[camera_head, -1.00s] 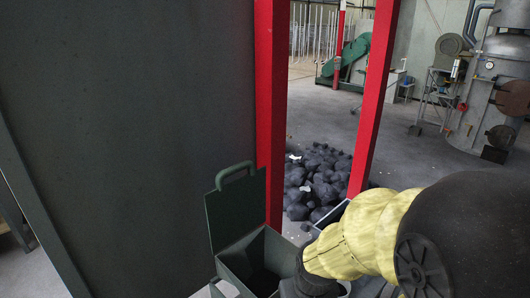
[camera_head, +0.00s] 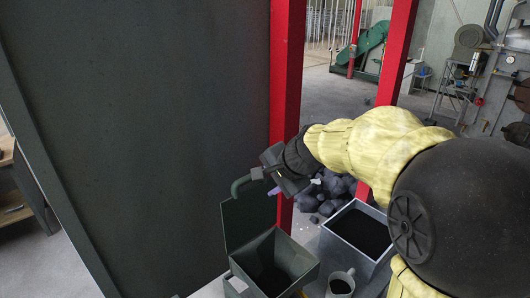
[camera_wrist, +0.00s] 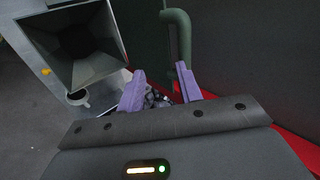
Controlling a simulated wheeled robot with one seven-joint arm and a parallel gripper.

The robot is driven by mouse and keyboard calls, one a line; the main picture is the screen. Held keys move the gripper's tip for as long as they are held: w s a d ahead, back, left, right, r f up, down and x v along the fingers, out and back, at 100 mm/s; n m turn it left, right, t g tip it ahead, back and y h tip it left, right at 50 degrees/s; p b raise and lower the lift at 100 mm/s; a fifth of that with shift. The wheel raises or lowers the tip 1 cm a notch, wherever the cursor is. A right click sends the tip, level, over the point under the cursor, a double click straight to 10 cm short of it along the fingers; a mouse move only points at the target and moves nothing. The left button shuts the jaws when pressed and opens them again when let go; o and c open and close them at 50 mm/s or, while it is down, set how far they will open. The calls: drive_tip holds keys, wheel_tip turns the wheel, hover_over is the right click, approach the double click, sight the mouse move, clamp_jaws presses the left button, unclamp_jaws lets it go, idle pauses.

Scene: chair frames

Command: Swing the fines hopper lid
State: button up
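The fines hopper (camera_head: 272,262) is a dark green open-topped box at the bottom of the head view. Its lid (camera_head: 248,217) stands up at the back edge, with a bent tube handle (camera_head: 242,183) on top. My gripper (camera_head: 268,184) is beside the handle, at its right end. In the wrist view, the two purple fingers of my gripper (camera_wrist: 160,78) are apart with nothing clearly between them. The handle (camera_wrist: 183,38) is just beyond the right finger; I cannot tell whether they touch. The hopper mouth (camera_wrist: 75,45) shows at upper left.
A grey bin (camera_head: 357,238) with dark contents stands right of the hopper, with a mug (camera_head: 341,283) in front. A red post (camera_head: 287,90) and a large dark panel (camera_head: 140,120) rise behind the lid. A coal heap (camera_head: 326,190) lies beyond.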

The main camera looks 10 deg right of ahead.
drive_tip(key=r, duration=0.1)
drive_tip(key=w+r, duration=0.1)
drive_tip(key=a+r, duration=0.1)
drive_tip(key=shift+w+r+m+y, duration=0.1)
drive_tip(key=shift+w+m+y, duration=0.15)
drive_tip(key=shift+m+y, duration=0.15)
